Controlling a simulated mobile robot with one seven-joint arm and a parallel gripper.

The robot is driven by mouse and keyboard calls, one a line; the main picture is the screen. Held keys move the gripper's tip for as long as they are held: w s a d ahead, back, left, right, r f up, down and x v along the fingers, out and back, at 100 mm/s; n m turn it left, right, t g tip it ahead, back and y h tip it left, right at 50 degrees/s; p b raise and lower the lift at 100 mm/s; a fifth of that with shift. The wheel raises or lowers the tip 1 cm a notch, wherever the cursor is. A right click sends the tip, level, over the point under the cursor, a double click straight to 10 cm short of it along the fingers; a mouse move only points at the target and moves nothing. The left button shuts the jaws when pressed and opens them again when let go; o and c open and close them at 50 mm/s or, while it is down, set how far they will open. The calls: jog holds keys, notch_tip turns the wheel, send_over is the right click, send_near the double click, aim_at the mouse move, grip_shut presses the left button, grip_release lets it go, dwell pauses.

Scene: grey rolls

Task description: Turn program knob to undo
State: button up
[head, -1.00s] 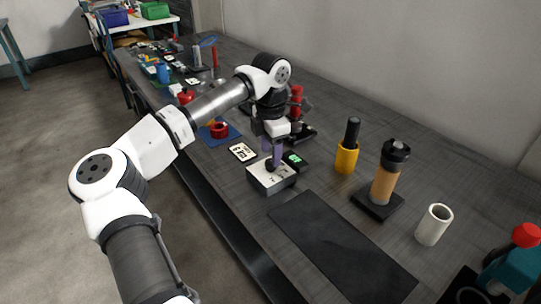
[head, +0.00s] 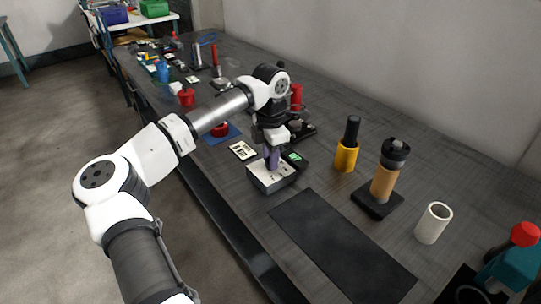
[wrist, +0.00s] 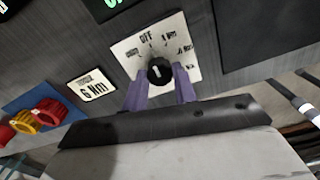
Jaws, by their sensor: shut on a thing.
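The program knob (wrist: 159,70) is a round black dial with a short white mark. It sits in the middle of a white label plate with OFF at the top and Nm values at the right. Some labels are too blurred to read. The plate is the top of a small box (head: 273,183) on the bench. My gripper (wrist: 162,84) has its purple fingers on either side of the knob, shut on it. In the head view my gripper (head: 272,158) is down at the box, and its fingers hide the knob.
A card reading 6 Nm (wrist: 92,87) lies beside the box, and a small device with a green display (head: 293,157) stands close behind it. A dark mat (head: 340,245) lies in front. A yellow-based tool (head: 346,155) and an orange cylinder (head: 384,182) stand to the right.

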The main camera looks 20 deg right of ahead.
jog(key=n+b, duration=0.1)
jog(key=n, duration=0.2)
jog(key=shift+b, duration=0.3)
jog(key=shift+n+b, duration=0.7)
jog(key=shift+n, duration=1.7)
jog(key=o, duration=1)
jog(key=shift+c, duration=0.2)
jog(key=shift+r, duration=0.1)
notch_tip(320, 180, up, 14)
